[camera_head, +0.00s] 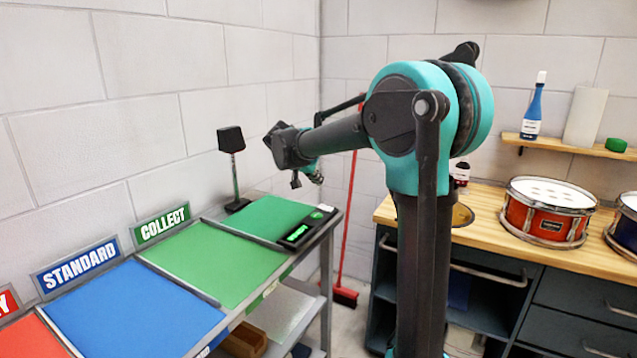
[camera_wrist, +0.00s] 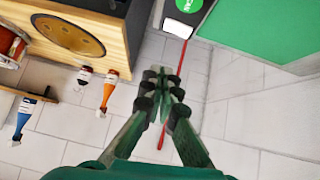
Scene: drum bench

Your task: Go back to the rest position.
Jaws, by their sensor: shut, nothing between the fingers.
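My gripper (camera_head: 306,178) hangs at the end of my arm, in the air near the green end of the sorting counter (camera_head: 333,222). In the camera_head view it is small and partly hidden by the wrist. In the camera_wrist view my gripper (camera_wrist: 165,84) has its fingers drawn together at the tips, with nothing between them. It appears above the floor gap between the counter and the wooden bench.
The counter carries a green mat (camera_head: 218,262), a blue mat (camera_head: 135,310), a black scanner-like device (camera_head: 307,230) and a black lamp (camera_head: 232,140). A red broom (camera_head: 346,295) stands behind. The wooden bench (camera_head: 484,229) holds a red drum (camera_head: 546,218).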

